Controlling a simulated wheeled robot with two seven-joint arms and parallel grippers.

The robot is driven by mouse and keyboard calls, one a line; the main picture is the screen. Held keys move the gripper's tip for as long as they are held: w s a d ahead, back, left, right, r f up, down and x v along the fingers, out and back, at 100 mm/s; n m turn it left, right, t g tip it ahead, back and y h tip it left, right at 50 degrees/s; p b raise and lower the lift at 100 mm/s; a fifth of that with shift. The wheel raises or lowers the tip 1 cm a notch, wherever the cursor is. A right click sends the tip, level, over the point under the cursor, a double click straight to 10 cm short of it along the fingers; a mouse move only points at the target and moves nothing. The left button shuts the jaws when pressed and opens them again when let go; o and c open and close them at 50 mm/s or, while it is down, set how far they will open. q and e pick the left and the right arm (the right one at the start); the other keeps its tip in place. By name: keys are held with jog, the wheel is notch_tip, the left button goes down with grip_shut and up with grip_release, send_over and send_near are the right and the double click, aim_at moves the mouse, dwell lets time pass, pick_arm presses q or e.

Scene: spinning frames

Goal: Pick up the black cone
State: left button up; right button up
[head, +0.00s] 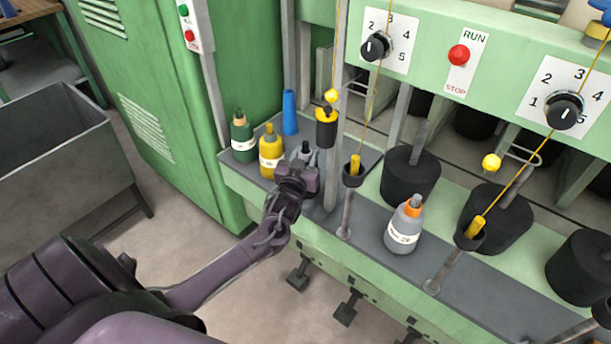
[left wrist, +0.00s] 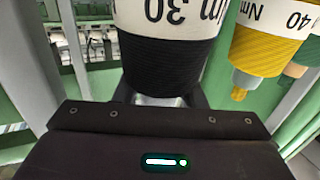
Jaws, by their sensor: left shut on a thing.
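The black cone (left wrist: 166,60) fills the top middle of the left wrist view. It has a ribbed black body and a white band with the upside-down marking "Nm 30". My left gripper (head: 301,163) is shut on it above the machine's shelf. In the head view only the dark tip of the black cone (head: 305,149) shows between the fingers. The gripper hides the rest, so I cannot tell whether its base touches the shelf. My right gripper is not in view.
A yellow cone (head: 270,151), a green cone (head: 242,136) and a blue tube (head: 289,113) stand close to the left of the gripper. A grey post (head: 332,170) is just right of it. A grey cone with orange top (head: 405,225) stands farther right.

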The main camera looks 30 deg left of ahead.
aim_at(305, 148)
pick_arm(q)
grip_shut()
jog(key=shift+r, duration=0.1)
jog(key=shift+r, duration=0.1)
jog(key=shift+r, duration=1.45)
jog(key=shift+s+r, duration=0.15)
jog(key=b+v, duration=0.1)
jog(key=v, duration=1.6)
jog(key=shift+s, duration=0.3)
jog(key=shift+d+r, duration=0.1)
jog(key=shift+d, duration=0.1)
